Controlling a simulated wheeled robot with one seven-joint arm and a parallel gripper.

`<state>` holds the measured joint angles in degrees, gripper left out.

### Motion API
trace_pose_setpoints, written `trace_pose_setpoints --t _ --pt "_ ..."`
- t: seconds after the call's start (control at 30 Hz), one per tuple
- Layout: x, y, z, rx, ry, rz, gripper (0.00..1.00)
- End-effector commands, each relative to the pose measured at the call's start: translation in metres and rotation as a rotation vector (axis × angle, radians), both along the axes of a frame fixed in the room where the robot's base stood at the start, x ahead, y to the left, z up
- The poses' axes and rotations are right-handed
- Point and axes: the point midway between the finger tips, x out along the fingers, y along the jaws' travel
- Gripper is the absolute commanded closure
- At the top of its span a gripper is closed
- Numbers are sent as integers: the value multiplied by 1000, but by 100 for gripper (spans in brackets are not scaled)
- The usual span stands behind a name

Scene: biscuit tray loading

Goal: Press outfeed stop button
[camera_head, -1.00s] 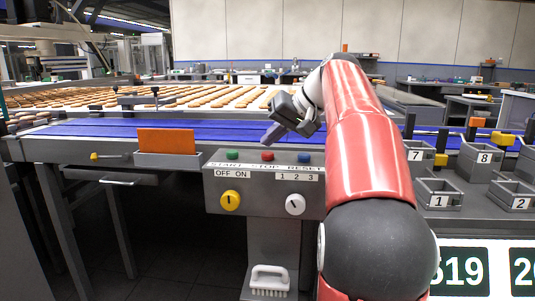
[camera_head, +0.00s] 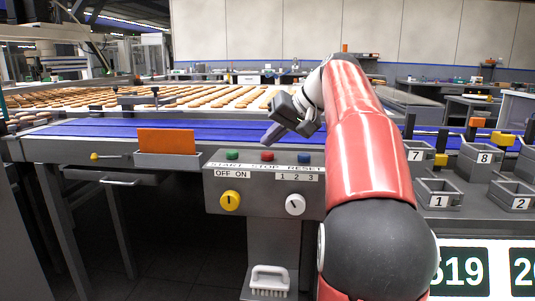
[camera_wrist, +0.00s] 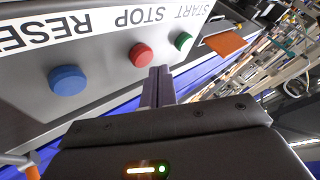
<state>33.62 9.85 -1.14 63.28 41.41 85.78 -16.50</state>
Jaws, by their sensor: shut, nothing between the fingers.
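The control box (camera_head: 262,198) has a green START button (camera_head: 232,155), a red STOP button (camera_head: 267,156) and a blue RESET button (camera_head: 304,158) along its top. My gripper (camera_head: 268,140) is shut and empty, its fingertips just above and behind the red button. In the wrist view the red button (camera_wrist: 141,55) is just beyond the tips of my closed fingers (camera_wrist: 158,72). The green button (camera_wrist: 183,41) is to its right and the blue button (camera_wrist: 68,80) to its left. I cannot tell whether the fingertips touch the red button.
A yellow knob (camera_head: 230,201) and a white knob (camera_head: 295,205) are on the box front. The blue conveyor (camera_head: 110,130) runs behind. An orange card (camera_head: 166,142) stands in a holder to the left. Numbered bins (camera_head: 438,194) are at right.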

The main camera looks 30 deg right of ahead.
Motion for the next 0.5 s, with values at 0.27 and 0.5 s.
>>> trace_pose_setpoints --t 0.27,0.5 --pt "0 0 0 0 0 0 100" --pt "0 0 -7 0 1 1 100"
